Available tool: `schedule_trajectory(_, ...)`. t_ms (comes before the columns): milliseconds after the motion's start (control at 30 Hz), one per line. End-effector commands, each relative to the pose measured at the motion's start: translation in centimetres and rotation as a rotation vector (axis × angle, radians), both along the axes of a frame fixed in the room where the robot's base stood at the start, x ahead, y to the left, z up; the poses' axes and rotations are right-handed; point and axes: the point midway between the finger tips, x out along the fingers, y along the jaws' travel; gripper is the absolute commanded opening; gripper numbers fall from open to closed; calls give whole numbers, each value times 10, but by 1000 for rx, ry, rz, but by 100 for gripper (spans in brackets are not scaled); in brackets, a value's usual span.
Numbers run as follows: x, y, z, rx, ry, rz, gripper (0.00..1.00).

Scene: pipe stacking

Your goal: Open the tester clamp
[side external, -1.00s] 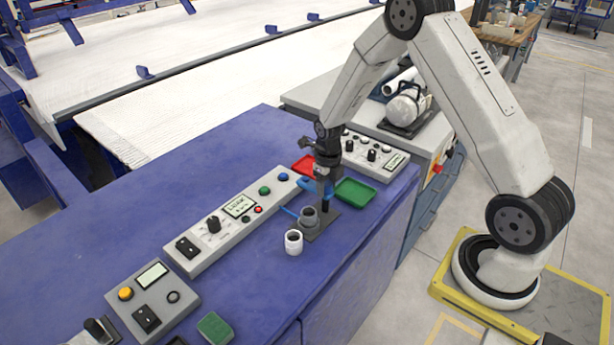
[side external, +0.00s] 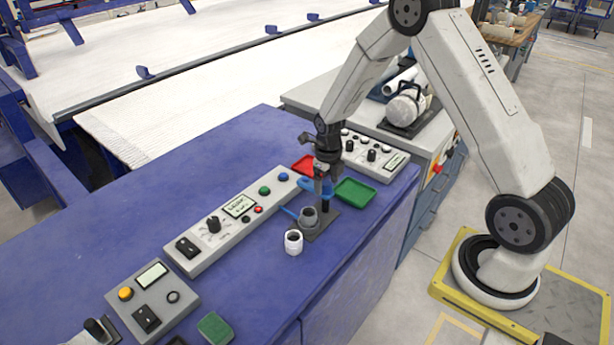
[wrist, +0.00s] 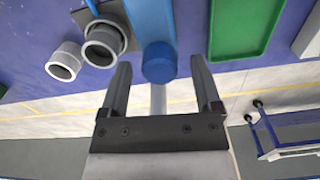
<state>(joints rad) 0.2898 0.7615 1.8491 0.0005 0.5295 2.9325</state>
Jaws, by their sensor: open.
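The tester clamp stands near the right end of the blue bench, on a dark base plate (side external: 326,226). Its blue handle (side external: 314,187) is upright beside my gripper (side external: 323,190). In the wrist view the blue handle (wrist: 158,62) lies between the two fingers of my gripper (wrist: 160,64), with a gap on each side. My fingers are open. A grey pipe fitting (side external: 309,218) stands at the clamp, and it also shows in the wrist view (wrist: 104,44). A thin blue rod (side external: 288,211) sticks out beside it. The clamp's jaw contact is hidden.
A loose pale grey fitting (side external: 293,242) stands just in front of the clamp. A green tray (side external: 356,192) and a red tray (side external: 303,166) sit close by. A long control panel (side external: 225,222) lies to the left.

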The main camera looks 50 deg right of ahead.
Motion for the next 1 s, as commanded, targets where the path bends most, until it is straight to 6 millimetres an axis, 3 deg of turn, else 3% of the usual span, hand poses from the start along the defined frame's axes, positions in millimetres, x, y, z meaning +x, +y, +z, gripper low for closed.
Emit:
schedule_trajectory(533,0,0,59,0,-1,-3,81)
schedule_trajectory(1000,-1,0,66,1,1,-3,81)
